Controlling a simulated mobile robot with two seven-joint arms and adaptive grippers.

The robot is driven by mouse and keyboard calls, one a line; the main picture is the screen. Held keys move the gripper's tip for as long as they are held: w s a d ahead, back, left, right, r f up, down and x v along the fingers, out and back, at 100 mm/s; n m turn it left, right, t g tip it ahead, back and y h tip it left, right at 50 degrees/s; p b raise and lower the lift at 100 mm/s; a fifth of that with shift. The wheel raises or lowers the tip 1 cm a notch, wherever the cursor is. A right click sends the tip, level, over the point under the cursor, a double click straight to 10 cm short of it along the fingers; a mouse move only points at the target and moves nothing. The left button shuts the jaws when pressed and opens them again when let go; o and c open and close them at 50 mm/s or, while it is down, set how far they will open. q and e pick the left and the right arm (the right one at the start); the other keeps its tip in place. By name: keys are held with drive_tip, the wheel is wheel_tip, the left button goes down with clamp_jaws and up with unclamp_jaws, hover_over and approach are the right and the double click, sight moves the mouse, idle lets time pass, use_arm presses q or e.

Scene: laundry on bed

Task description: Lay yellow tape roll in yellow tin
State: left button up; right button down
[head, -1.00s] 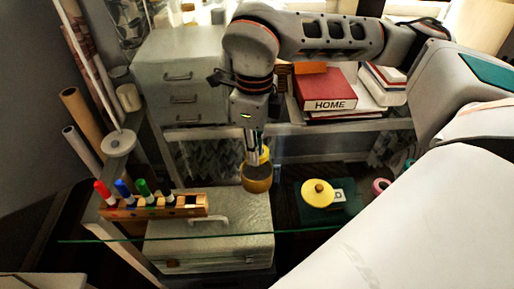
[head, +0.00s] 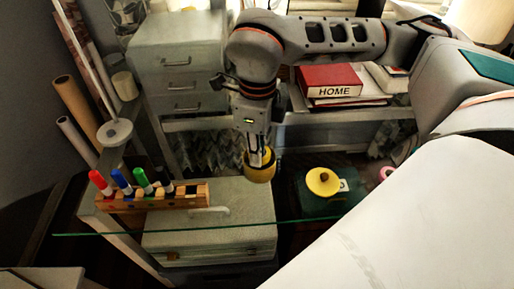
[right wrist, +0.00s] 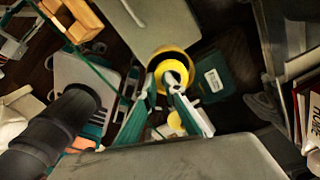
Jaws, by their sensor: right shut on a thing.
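The yellow tin (head: 262,175) stands open at the far right corner of the grey case in the head view. In the right wrist view the tin (right wrist: 177,49) shows its round rim and dark inside. My right gripper (head: 257,160) points down into the tin's mouth. In the right wrist view its fingers (right wrist: 165,82) close on the yellow tape roll (right wrist: 178,67), which shows within the tin's rim. I cannot tell whether the roll touches the tin's floor. In the head view the fingers and tin mostly hide the roll.
A wooden marker rack (head: 150,198) and the grey case (head: 230,210) lie left of the tin. A dark green box (head: 345,205) with a yellow round piece (head: 322,182) stands to the right. Grey drawers (head: 180,75) and the red HOME book (head: 330,77) are behind.

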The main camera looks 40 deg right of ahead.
drive_tip(key=c, duration=2)
unclamp_jaws()
drive_tip(key=shift+c, duration=0.2)
wheel_tip(320, 180, up, 12)
